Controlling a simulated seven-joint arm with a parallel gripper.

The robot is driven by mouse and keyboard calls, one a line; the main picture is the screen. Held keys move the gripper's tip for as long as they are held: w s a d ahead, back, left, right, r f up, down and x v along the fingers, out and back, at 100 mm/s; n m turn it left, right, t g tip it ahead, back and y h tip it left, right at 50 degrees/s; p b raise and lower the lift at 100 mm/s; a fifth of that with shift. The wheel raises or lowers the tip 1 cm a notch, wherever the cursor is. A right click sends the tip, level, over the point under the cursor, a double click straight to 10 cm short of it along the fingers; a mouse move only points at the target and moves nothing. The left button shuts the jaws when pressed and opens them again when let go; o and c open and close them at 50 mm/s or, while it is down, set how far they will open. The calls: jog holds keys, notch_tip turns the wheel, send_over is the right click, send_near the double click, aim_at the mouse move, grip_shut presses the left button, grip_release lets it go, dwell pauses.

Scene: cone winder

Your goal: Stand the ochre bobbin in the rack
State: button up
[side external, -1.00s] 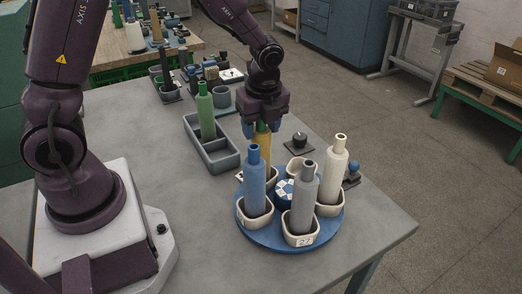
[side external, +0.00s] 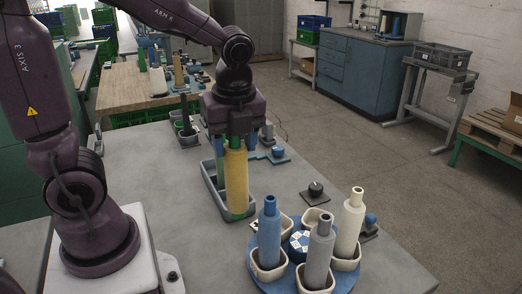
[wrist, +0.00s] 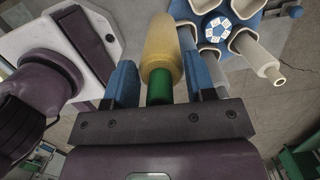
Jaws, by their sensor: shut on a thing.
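The ochre bobbin (side external: 236,180), yellow with a green neck, hangs upright in my gripper (side external: 236,143). The blue fingers are shut around its green neck. In the wrist view the bobbin (wrist: 160,45) lies between the two fingers (wrist: 160,85). The grey rack (side external: 208,183) is behind and around the bobbin's lower end in the side view. The bobbin overlaps the rack's near part, and I cannot tell whether it is above it or touching it.
A blue turntable (side external: 284,286) with pale cups holds a blue bobbin (side external: 269,232), a grey bobbin (side external: 320,255) and a cream bobbin (side external: 351,228), to the right and nearer. A black knobbed piece (side external: 316,190) stands behind it. The table left of the turntable is clear.

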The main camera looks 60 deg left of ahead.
jog(key=s+r, duration=0.4)
jog(key=r, duration=0.4)
jog(key=shift+s+d, duration=0.15)
jog(key=shift+d, duration=0.1)
dwell(0.4)
